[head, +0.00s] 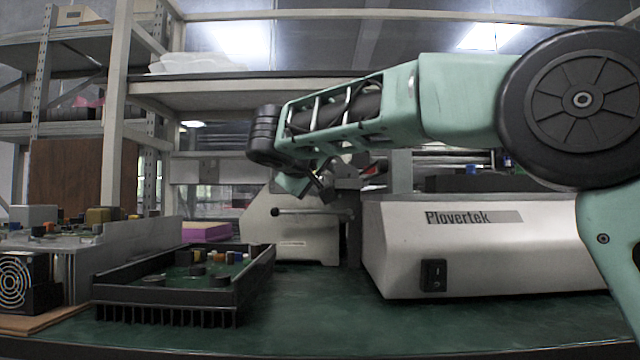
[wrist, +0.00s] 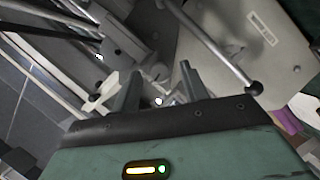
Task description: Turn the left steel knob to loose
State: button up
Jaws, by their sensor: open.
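My gripper (head: 322,188) is at the end of the green arm, tilted down over the pale machine (head: 292,238) in the middle of the bench. In the wrist view my gripper (wrist: 158,84) has its two dark fingers apart, with nothing clamped. A small steel part (wrist: 157,72) shows between and just beyond the fingertips; it may be the left steel knob, but I cannot tell for sure. Contact is not visible. In the head view my gripper and wrist cover the machine's top, so no knob shows clearly there.
A steel bar (wrist: 205,40) with a black ball end lies close to the right finger; it also crosses the machine front in the head view (head: 310,211). A white Plovertek box (head: 480,255) stands right. A black tray of electronics (head: 185,295) sits front left. Green bench between is clear.

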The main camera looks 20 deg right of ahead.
jog(key=c, duration=0.9)
jog(key=shift+c, duration=0.2)
jog(key=shift+a+f+n+h+p, duration=0.1)
jog(key=shift+n+h+p, duration=0.4)
jog(key=shift+n, duration=0.6)
jog(key=shift+f+n+t+h, duration=0.1)
jog(key=shift+n+t+h, duration=0.3)
jog(key=shift+n, duration=0.55)
jog(key=shift+f+n+t+h, duration=0.1)
jog(key=shift+n+t+h, duration=0.1)
jog(key=shift+n+h, duration=0.55)
jog(key=shift+n+y, duration=0.25)
jog(key=shift+n, duration=0.05)
jog(key=o, duration=0.9)
